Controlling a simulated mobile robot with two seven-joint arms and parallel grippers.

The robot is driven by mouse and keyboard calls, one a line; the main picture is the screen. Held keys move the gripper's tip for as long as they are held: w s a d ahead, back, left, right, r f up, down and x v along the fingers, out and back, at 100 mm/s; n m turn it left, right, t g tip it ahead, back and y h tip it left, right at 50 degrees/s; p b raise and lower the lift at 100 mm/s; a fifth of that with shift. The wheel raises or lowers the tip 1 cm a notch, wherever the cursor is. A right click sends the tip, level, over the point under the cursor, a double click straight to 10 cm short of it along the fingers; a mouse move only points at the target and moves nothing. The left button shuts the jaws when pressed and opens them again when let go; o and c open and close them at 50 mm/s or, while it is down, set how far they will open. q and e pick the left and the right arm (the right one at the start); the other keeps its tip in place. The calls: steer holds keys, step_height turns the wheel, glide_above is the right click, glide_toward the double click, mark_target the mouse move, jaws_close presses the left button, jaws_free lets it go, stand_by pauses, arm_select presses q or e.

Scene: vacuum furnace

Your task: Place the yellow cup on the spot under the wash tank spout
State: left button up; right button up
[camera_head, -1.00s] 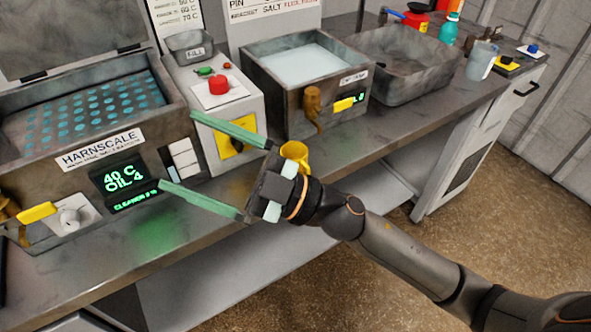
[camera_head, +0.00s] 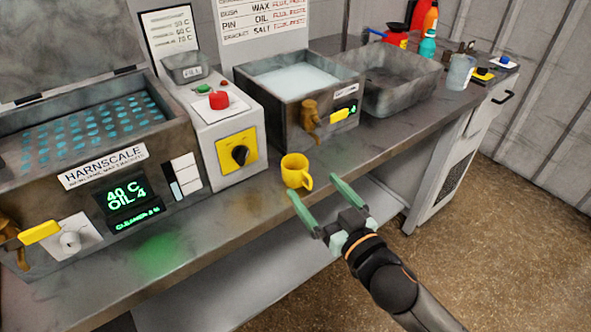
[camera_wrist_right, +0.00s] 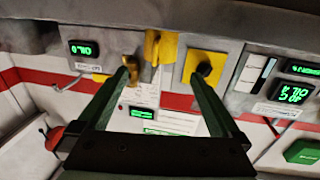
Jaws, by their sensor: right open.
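The yellow cup (camera_head: 294,171) stands upright on the counter near its front edge, its handle facing right. In the right wrist view, which is upside down, it appears as a yellow shape (camera_wrist_right: 157,47). My right gripper (camera_head: 315,187) is open and empty, in front of and right of the cup. Its fingers point toward the counter, apart from the cup in the head view. A tank of pale liquid (camera_head: 262,110) has a brown spout (camera_head: 310,117) behind and right of the cup. Another brown spout (camera_head: 12,236) is on the Harnscale tank (camera_head: 25,178). My left gripper is out of view.
A control box (camera_head: 205,135) with a red button and yellow dial panel stands between the tanks. A grey basin (camera_head: 400,95) and a clear beaker (camera_head: 460,72) stand farther right. The counter (camera_head: 225,205) is bare along its front, with a green glow at left.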

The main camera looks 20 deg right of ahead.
mark_target(301, 171)
steer(key=shift+w+a+f, duration=0.1)
steer(key=shift+w+a, duration=0.15)
steer(key=shift+w, duration=1.05)
steer(key=shift+w+a+f, duration=0.1)
steer(key=shift+w+a, duration=0.1)
steer(key=shift+w, duration=1.15)
steer(key=shift+w+a, duration=0.25)
steer(key=shift+w, duration=1.05)
steer(key=c, duration=1.3)
steer(key=shift+c, duration=1.3)
steer(key=shift+r, duration=0.15)
